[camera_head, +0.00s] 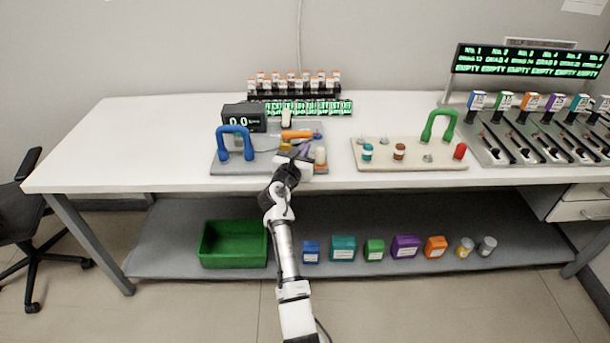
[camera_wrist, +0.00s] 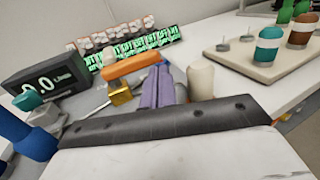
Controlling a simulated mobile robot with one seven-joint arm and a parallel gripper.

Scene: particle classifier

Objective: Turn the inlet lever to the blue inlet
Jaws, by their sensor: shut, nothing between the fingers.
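The orange lever (camera_head: 296,134) lies roughly left to right on the grey device plate (camera_head: 228,168); it also shows in the wrist view (camera_wrist: 132,67). A small blue part (camera_head: 318,135), perhaps the blue inlet, sits at the lever's right end; I cannot tell whether they line up. A yellow block (camera_wrist: 120,94) is just in front of the lever. My gripper (camera_head: 304,149) is shut and empty, just in front of the lever's right half. Its purple fingers (camera_wrist: 158,88) hide part of that end in the wrist view, so contact is unclear.
A blue handle (camera_head: 236,143) and a display reading 0.0 (camera_head: 243,118) stand left of the lever. A cream cylinder (camera_wrist: 201,80) stands close right of my fingers. A beige board (camera_head: 400,164) with a green handle (camera_head: 440,126) lies farther right. Vial rack (camera_head: 295,85) behind.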

